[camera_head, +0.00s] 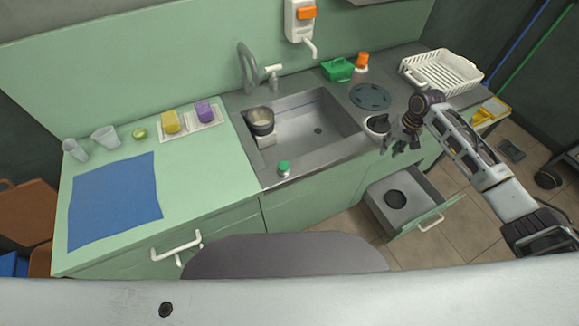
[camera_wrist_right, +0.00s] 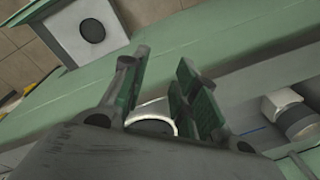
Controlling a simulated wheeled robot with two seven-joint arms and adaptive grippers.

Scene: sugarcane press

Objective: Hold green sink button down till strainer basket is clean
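The green sink button (camera_head: 284,167) sits on the front rim of the steel sink (camera_head: 318,130), with nothing touching it. The strainer basket (camera_head: 260,121), a metal cup with a dark band, stands on a white block at the left of the sink; it also shows at the right of the right wrist view (camera_wrist_right: 298,120). Whether it is clean cannot be told. My right gripper (camera_head: 393,146) is above the counter right of the sink, well away from the button. Its fingers (camera_wrist_right: 162,62) are apart and empty. My left gripper is out of view.
A white-rimmed round container (camera_head: 376,125) stands near my right gripper. An open drawer (camera_head: 408,198) juts out below it. The faucet (camera_head: 247,68) rises behind the sink. A dish rack (camera_head: 440,72) is at the back right. The counter front beside the button is clear.

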